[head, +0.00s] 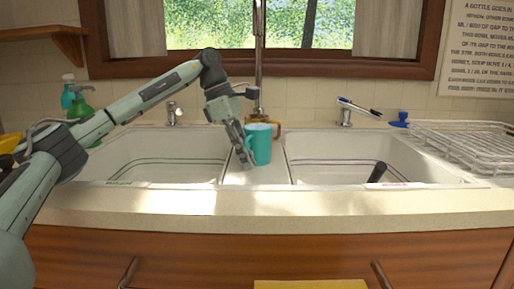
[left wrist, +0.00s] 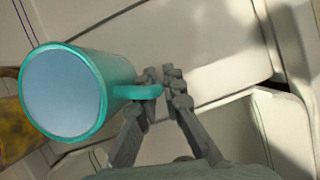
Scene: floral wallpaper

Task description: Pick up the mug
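The teal mug (head: 261,144) stands upright on the pale divider between the two sink basins. In the left wrist view the mug (left wrist: 66,92) is seen from above with its handle pointing right. My left gripper (head: 246,161) reaches down just left of the mug. In the left wrist view the fingertips of the left gripper (left wrist: 161,84) are close together, with the mug's handle between them. The inside of the mug looks plain and pale. My right gripper is not in view.
A brown thing (head: 279,130) stands just behind the mug, near the tall faucet (head: 259,60). The left basin (head: 170,160) looks empty. A wire dish rack (head: 465,145) is at right, green bottles (head: 80,103) at left.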

